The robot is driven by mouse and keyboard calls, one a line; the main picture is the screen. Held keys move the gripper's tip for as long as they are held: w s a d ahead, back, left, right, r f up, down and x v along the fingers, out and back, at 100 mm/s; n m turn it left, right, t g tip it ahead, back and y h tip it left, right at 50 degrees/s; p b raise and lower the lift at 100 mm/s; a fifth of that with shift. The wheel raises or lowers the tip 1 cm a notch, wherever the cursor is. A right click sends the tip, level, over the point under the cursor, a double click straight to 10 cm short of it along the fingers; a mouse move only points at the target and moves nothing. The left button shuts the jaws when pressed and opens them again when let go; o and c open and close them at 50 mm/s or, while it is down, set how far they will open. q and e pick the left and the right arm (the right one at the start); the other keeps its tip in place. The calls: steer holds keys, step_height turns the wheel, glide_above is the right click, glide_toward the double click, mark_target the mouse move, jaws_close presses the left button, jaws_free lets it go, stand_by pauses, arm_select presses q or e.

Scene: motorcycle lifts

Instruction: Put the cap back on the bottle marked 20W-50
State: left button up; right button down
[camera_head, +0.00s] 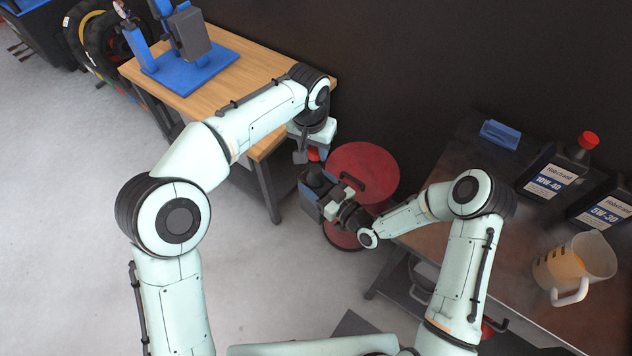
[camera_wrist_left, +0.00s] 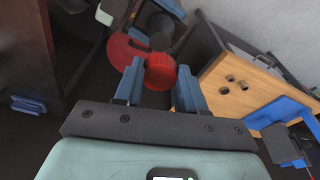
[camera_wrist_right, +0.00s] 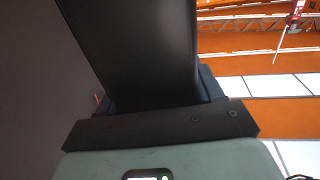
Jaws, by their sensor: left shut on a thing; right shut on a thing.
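A red cap (camera_wrist_left: 160,72) is between the blue fingers of my left gripper (camera_wrist_left: 160,88). In the head view this cap (camera_head: 314,154) shows just under the left gripper (camera_head: 308,154). My right gripper (camera_head: 322,205) is shut on a black bottle (camera_wrist_right: 135,50), which fills the middle of the right wrist view. In the head view the dark top of the bottle (camera_head: 316,178) is a little below the cap. The held bottle's label is hidden. I cannot tell whether cap and bottle touch.
A red round stool (camera_head: 365,165) stands below the grippers, between two benches. The right bench (camera_head: 450,235) carries bottles marked 10W-40 (camera_head: 548,180) and 5W-30 (camera_head: 605,212), and a measuring jug (camera_head: 590,262). The wooden bench (camera_head: 255,70) holds a blue-based device (camera_head: 190,60).

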mark_target(315, 169)
arm_select(q)
steer(key=shift+d+f, duration=0.1)
stand_by(0.3)
steer(key=shift+f, duration=1.85)
steer(key=shift+s, duration=0.1)
steer(key=shift+f, duration=0.9)
steer(key=shift+f, duration=0.55)
